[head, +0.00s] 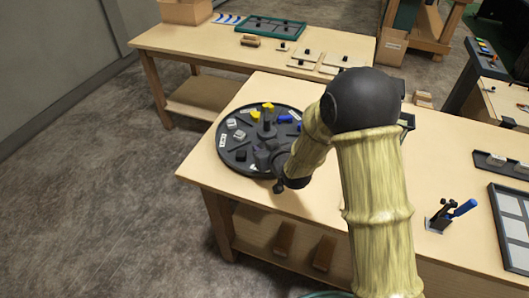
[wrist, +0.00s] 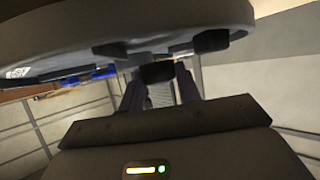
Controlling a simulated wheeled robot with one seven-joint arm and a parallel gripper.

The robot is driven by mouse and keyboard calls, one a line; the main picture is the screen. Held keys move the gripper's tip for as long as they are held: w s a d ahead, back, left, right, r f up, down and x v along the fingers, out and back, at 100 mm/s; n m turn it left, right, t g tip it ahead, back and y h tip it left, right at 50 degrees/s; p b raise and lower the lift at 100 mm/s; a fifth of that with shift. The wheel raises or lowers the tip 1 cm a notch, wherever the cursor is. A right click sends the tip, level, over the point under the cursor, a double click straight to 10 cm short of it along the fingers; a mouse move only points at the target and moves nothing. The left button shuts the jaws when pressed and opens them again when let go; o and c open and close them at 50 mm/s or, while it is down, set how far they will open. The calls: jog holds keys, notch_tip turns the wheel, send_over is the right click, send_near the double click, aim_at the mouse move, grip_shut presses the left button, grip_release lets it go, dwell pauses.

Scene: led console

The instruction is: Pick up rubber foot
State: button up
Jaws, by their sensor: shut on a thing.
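My gripper (wrist: 158,76) is at the front of a round, dark, divided tray (head: 229,158) in the head view, partly hidden there by its own wrist. In the wrist view its two fingers are shut on a small black block, which looks like the rubber foot (wrist: 157,72). The block is right beside the tray (wrist: 60,62); I cannot tell whether it touches it. In the head view the block cannot be told from the dark gripper and tray.
Yellow pieces (head: 268,106), blue pieces (head: 285,119) and pale pieces lie in the tray's sections. A blue-handled tool (head: 464,208) in a holder and a panelled tray (head: 515,226) are at the right. A second table (head: 190,42) stands behind. The front left tabletop is clear.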

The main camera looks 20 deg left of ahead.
notch_tip(320, 180, up, 8)
jog(key=shift+f, duration=0.1)
jog(key=shift+d, duration=0.1)
dwell(0.7)
